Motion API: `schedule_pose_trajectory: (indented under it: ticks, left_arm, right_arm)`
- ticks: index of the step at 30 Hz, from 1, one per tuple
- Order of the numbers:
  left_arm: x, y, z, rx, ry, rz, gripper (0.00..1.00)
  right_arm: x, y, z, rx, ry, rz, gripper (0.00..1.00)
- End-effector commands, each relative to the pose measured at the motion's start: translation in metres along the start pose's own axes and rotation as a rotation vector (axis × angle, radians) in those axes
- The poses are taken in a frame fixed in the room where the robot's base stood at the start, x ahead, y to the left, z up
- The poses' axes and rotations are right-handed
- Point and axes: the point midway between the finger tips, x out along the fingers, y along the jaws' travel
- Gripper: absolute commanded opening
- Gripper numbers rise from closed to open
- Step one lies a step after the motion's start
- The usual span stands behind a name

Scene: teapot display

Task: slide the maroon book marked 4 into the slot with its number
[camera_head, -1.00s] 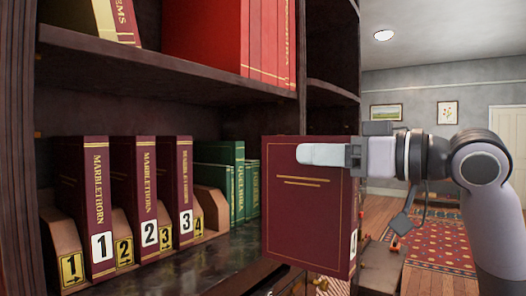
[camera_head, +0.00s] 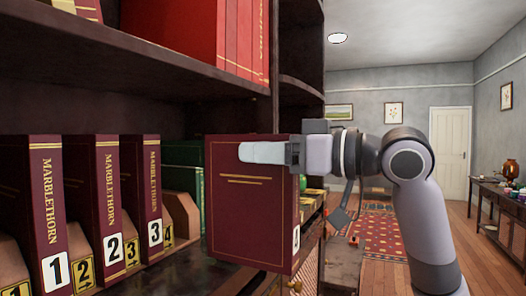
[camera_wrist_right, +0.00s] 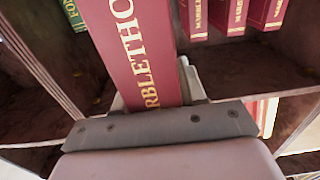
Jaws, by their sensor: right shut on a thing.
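The maroon book marked 4 (camera_head: 250,225) is held upright in front of the shelf, its cover facing me and its number label on the lower right edge. My right gripper (camera_head: 268,153) is shut on its upper part. In the right wrist view its lettered spine (camera_wrist_right: 138,45) stands in the jaws. On the shelf, the wooden divider labelled 4 (camera_head: 183,215) stands right of the maroon book marked 3 (camera_head: 145,180). The space right of that divider is partly hidden behind the held book. My left gripper is not in view.
Maroon books marked 1 (camera_head: 40,180) and 2 (camera_head: 98,175) stand between lower wooden dividers. Green books (camera_head: 183,155) stand behind the held book, mostly hidden. An upper shelf (camera_head: 150,75) holding red books overhangs the row. The room to the right has open floor.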

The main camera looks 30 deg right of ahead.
Motion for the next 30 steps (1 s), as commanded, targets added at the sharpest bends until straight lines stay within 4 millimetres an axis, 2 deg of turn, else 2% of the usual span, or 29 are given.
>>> schedule_pose_trajectory:
  ticks: [8,17,24,30]
  left_arm:
    - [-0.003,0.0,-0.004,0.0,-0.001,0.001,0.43]
    - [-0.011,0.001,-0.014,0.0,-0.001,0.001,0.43]
    - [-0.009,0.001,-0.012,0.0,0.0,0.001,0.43]
    - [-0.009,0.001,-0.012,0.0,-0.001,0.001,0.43]
  right_arm:
    - [0.002,0.0,-0.004,0.0,0.009,0.0,0.0]
    - [0.027,0.0,-0.005,0.0,0.009,-0.001,0.0]
    - [0.046,0.0,-0.003,0.001,0.011,-0.002,0.0]
    - [0.054,0.0,-0.003,-0.001,0.01,0.0,0.0]
